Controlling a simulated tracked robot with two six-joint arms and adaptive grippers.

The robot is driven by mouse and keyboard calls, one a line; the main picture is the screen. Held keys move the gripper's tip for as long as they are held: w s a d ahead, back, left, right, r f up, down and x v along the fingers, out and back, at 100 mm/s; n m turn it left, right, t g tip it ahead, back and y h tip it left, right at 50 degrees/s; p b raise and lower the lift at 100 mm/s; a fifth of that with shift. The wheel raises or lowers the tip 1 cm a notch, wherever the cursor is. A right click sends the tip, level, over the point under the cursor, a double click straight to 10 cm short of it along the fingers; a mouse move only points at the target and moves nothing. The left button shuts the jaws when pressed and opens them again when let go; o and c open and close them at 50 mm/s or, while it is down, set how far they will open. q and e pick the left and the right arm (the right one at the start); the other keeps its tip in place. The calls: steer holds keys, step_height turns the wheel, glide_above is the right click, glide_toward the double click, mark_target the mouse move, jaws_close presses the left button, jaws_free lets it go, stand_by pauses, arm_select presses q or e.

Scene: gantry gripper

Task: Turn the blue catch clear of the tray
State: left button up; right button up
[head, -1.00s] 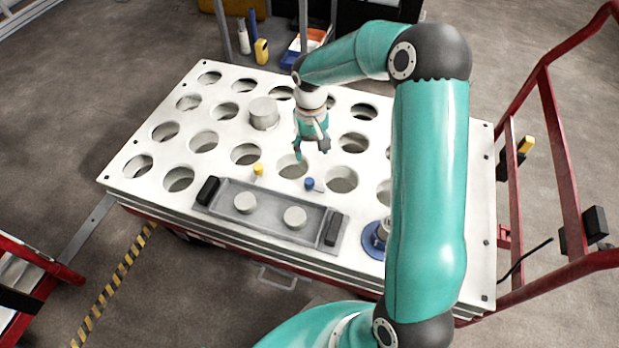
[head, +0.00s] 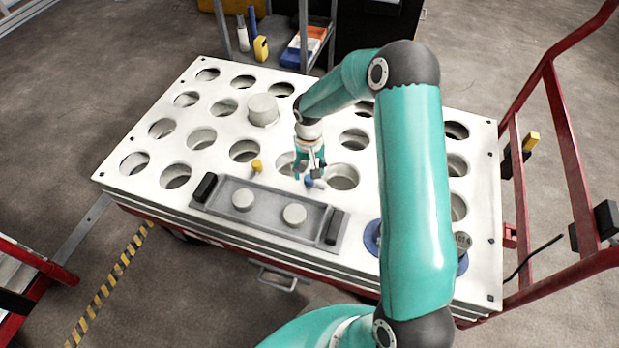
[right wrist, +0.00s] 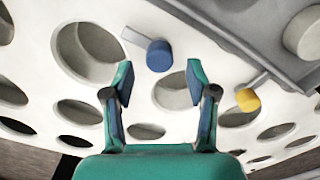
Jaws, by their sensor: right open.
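The blue catch (head: 309,182) is a small knob with a flat grey arm, at the back edge of the grey tray (head: 270,228) on the white perforated table. In the right wrist view the blue catch (right wrist: 159,55) lies just beyond and between the fingertips, its arm pointing up and left. My right gripper (head: 309,176) is open and empty, pointing down beside the catch; both fingers show in the right wrist view (right wrist: 158,85). I cannot tell whether a finger touches the catch. The tray has black end handles and holds two pale round pucks. My left gripper is not in view.
A yellow catch (head: 257,165) sits left of the blue one on the same tray edge. A pale cylinder (head: 263,110) stands farther back. A blue disc (head: 373,238) lies partly behind my right arm. Many round holes open the table top (head: 120,187).

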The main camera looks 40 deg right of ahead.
mark_target(315, 182)
steer(key=shift+f, duration=1.45)
steer(key=c, duration=1.1)
steer(key=shift+n+b, duration=0.35)
steer(key=shift+n, duration=0.05)
jaws_close()
steer(key=o, duration=1.1)
jaws_free()
steer(key=shift+r, duration=0.1)
